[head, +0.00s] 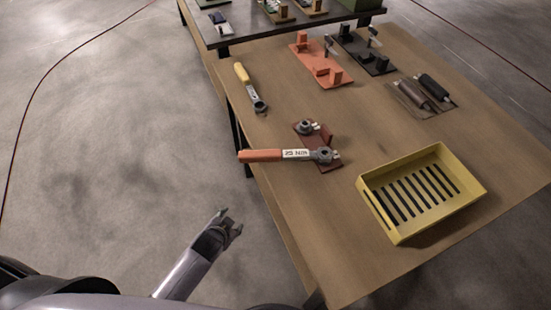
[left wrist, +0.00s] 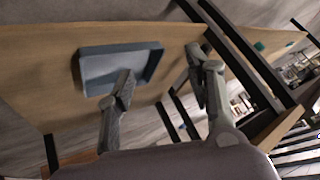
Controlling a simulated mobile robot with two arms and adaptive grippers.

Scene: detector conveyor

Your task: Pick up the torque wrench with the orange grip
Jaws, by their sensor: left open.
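The torque wrench with the orange grip (head: 262,156) lies across the left part of the wooden table in the head view. Its orange grip points left and sticks out past the table edge; its grey head rests at a dark red holder (head: 328,165). A white label with "25 Nm" is on its shaft. My left gripper (head: 231,224) is below and left of the wrench, off the table edge, apart from it and empty. In the left wrist view its two fingers (left wrist: 164,64) stand wide apart; the wrench is not recognisable there. My right gripper is not in view.
A yellow slotted tray (head: 461,174) sits right of the wrench. A yellow-handled wrench (head: 242,74) lies behind it. Orange (head: 307,68) and black fixtures and dark cylinders (head: 432,86) stand farther back. The left wrist view shows a blue-grey tray (left wrist: 95,72) on a wooden table.

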